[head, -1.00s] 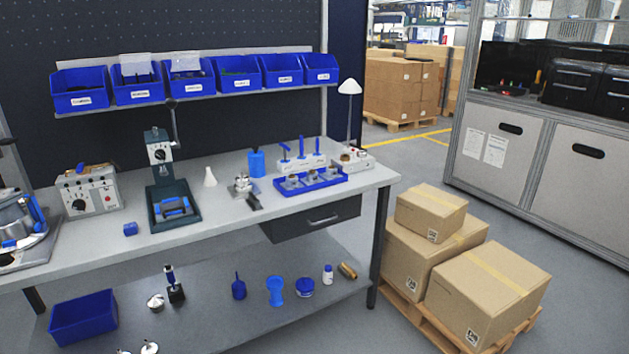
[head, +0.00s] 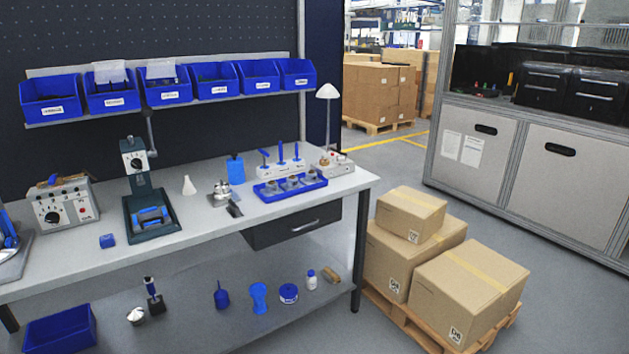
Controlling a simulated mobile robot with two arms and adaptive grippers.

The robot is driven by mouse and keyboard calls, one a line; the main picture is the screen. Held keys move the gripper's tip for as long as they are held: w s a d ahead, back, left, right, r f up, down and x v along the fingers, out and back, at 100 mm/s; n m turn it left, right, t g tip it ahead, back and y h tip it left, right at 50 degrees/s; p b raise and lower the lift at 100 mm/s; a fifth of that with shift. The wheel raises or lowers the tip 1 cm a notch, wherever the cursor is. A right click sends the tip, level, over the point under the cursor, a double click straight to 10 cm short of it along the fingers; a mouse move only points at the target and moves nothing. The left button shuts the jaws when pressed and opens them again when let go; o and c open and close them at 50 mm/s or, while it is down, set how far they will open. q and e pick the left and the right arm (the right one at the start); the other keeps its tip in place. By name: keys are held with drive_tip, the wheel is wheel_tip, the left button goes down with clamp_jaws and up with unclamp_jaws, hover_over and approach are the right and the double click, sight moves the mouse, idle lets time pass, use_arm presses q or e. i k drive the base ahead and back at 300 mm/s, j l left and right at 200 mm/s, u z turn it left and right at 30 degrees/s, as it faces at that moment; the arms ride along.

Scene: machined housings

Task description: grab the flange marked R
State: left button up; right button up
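No flange with a readable R mark can be made out. A blue tray (head: 314,182) on the right part of the workbench holds several small metal parts (head: 292,183) that could be flanges; they are too small to read. Another metal part (head: 221,190) sits on the bench left of the tray, and a round metal part (head: 136,316) lies on the lower shelf. Neither of my grippers is in the head view.
The workbench (head: 205,228) carries a press (head: 145,190), a control box (head: 64,204) and a lamp (head: 327,92). Blue bins (head: 213,80) hang above. A drawer (head: 300,221) sits under the top. Cartons (head: 467,290) on a pallet stand right of the bench; floor beyond is clear.

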sight(309, 179)
drive_tip(key=i+l+u, duration=0.1)
drive_tip(key=i+l, duration=0.15)
drive_tip(key=i, duration=0.25)
drive_tip(key=i+l, duration=0.25)
drive_tip(key=i, duration=0.25)
drive_tip(key=i+l+u, duration=0.15)
drive_tip(key=i, duration=0.35)
drive_tip(key=l, duration=0.1)
